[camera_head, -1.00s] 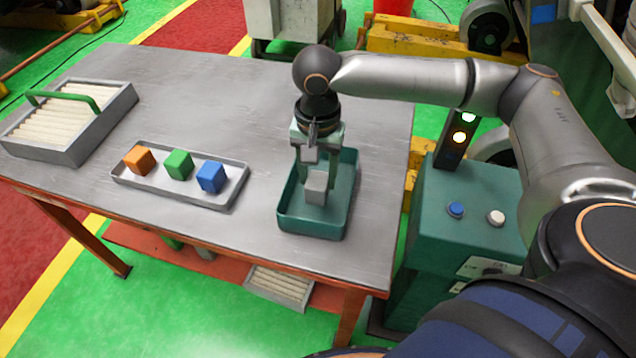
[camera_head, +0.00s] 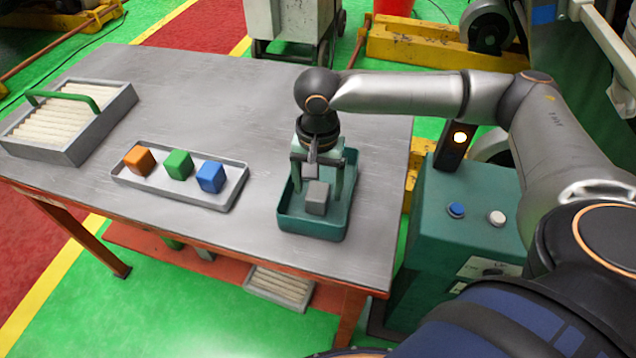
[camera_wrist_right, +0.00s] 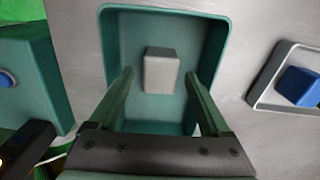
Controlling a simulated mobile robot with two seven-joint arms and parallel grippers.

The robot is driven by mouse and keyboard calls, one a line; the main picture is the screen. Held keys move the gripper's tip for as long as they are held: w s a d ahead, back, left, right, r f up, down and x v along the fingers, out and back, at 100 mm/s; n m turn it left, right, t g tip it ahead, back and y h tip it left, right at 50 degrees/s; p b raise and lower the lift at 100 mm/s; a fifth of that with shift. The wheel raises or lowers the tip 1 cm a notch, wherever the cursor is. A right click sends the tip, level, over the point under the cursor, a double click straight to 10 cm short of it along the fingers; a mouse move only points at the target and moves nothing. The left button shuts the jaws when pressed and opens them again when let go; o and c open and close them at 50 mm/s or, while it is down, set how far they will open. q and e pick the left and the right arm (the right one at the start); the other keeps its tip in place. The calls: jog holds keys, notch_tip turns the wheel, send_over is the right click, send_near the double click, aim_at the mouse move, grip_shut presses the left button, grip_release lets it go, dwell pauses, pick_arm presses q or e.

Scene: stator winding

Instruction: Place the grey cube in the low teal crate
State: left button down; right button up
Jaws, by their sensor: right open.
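The grey cube (camera_head: 317,198) rests inside the low teal crate (camera_head: 312,227), on its floor. In the right wrist view the cube (camera_wrist_right: 161,71) lies near the middle of the crate (camera_wrist_right: 167,14), apart from the crate's walls. My right gripper (camera_head: 317,195) reaches down into the crate from above. Its fingers (camera_wrist_right: 160,80) are spread wide on either side of the cube, with a gap on each side, so it is open and empty. My left gripper does not show in either view.
A grey tray (camera_head: 150,188) holds an orange cube (camera_head: 139,160), a green cube (camera_head: 178,164) and a blue cube (camera_head: 211,177). A box with a green handle (camera_head: 70,145) stands at the table's left. A teal control box (camera_head: 470,225) stands right of the table. The table's back middle is clear.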

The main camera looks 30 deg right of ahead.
aim_at(318, 190)
jog(key=shift+r, duration=0.15)
notch_tip(318, 190, up, 12)
jog(key=p, duration=0.1)
dwell(0.3)
